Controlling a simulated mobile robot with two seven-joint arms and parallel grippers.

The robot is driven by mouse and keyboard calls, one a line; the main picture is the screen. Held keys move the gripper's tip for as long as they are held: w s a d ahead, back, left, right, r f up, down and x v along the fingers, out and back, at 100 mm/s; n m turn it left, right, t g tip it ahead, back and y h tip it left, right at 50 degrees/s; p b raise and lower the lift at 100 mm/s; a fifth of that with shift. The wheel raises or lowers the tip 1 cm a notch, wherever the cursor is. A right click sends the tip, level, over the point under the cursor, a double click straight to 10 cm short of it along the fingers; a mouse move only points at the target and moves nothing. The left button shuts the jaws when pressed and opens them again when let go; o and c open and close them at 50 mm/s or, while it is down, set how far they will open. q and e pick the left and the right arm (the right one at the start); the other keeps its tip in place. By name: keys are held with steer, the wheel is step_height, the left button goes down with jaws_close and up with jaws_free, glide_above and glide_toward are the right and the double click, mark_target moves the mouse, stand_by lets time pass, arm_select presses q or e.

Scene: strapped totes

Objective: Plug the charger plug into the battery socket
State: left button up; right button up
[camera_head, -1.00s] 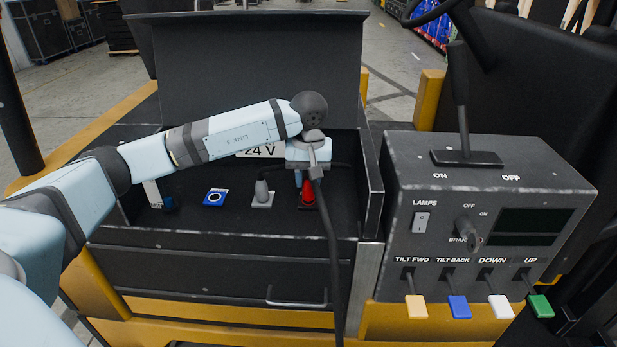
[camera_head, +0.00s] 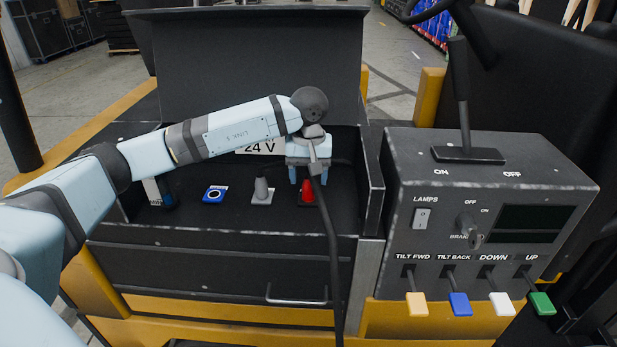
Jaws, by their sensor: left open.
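My left gripper (camera_head: 307,183) is over the open tray, its jaws open and pointing down. A red tapered piece (camera_head: 306,195) is directly below and between the fingers; I cannot tell whether they touch it. A similar grey piece (camera_head: 262,190) stands on a pale plate to its left. A blue square fitting with a ringed dark centre (camera_head: 214,194) lies farther left. A black cable (camera_head: 332,250) runs from near my gripper down over the tray's front. No label shows which piece is the charger plug or battery socket. My right gripper is out of view.
A "24 V" label (camera_head: 259,148) is on the back wall, partly hidden by my arm. A raised black lid (camera_head: 250,70) stands behind. A control box (camera_head: 480,200) with levers stands close on the right. The tray's front edge (camera_head: 230,233) is in front.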

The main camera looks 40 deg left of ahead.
arm_select(q)
step_height(320, 180, up, 13)
stand_by(0.3)
stand_by(0.5)
